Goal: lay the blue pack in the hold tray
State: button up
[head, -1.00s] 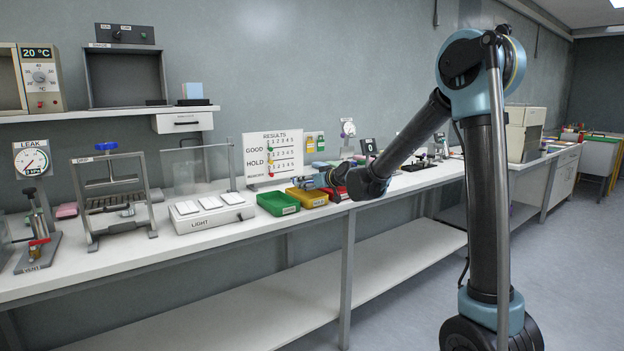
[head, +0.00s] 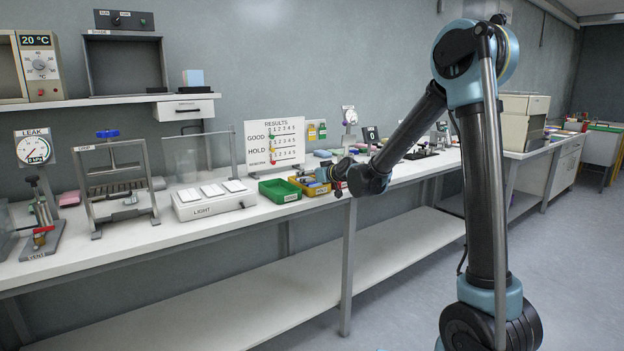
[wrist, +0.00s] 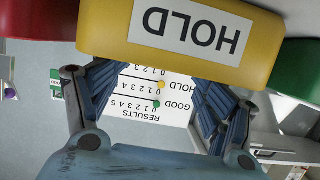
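The yellow hold tray (head: 308,189) stands on the bench between a green tray and a red one in the head view. In the wrist view the hold tray (wrist: 262,40) is upside down, close, and fills the top centre with its HOLD label. My gripper (wrist: 152,98) has its two blue fingers spread, with nothing visible between them but the results board behind. In the head view my gripper (head: 328,173) is small and at the hold tray, partly hidden by my wrist. I cannot pick out the blue pack for certain, and the tray's inside is hidden.
The green tray (head: 278,191) is left of the hold tray, and the red tray (wrist: 38,25) shows on its other side. The results board (head: 273,144) stands behind. A light box (head: 214,200) is farther left. The floor before the bench is clear.

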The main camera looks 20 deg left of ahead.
dwell(0.3)
jog(key=v, duration=1.2)
jog(key=s+d+f+m+g+h, duration=0.1)
jog(key=s+d+f+m+h, duration=0.15)
jog(key=s+d, duration=0.6)
jog(key=s+d+f+m+g+h, duration=0.1)
jog(key=s+d+f+g+h, duration=0.2)
jog(key=d, duration=1.1)
jog(key=s+d+f+m+g+h, duration=0.1)
jog(key=s+d+f+m+h, duration=0.1)
jog(key=s+d+f, duration=0.2)
jog(key=s+d+f+m+g+h, duration=0.1)
jog(key=s+d+f, duration=0.3)
jog(key=s+d, duration=0.4)
jog(key=s+d+f+m+g+h, duration=0.1)
jog(key=s+d+f+m+h, duration=0.1)
jog(key=s+d, duration=0.5)
jog(key=s+f+m, duration=0.1)
jog(key=s+f, duration=0.1)
jog(key=shift+s+h, duration=0.3)
jog(key=shift+h, duration=0.05)
